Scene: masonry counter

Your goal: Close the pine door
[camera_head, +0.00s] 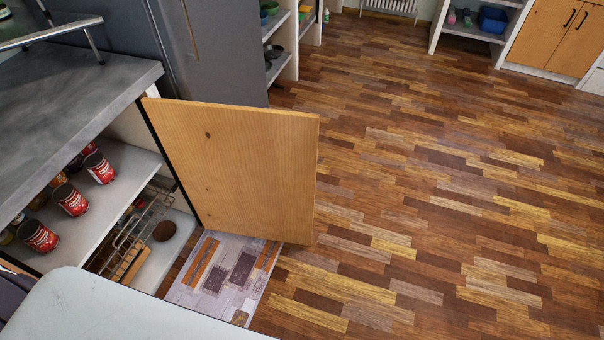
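The pine door (240,170) stands wide open. It is hinged at the cabinet's far side, along its left edge in the picture, and swings out over the floor. Its pale wooden face with small dark knots is towards me, and no handle shows on this side. The open cabinet under the grey counter (70,85) shows a white shelf (120,190) with several red cans (71,199) and a wire rack (135,235) below. Neither of my grippers is in view, so nothing of mine is seen touching the door.
A patterned mat (222,275) lies on the floor below the door. A grey fridge-like unit (220,45) stands beyond the cabinet. A smooth pale surface (110,310) fills the bottom left. The wooden floor (430,200) to the right is clear. Shelves (475,20) and a wooden cabinet (556,35) stand at the back.

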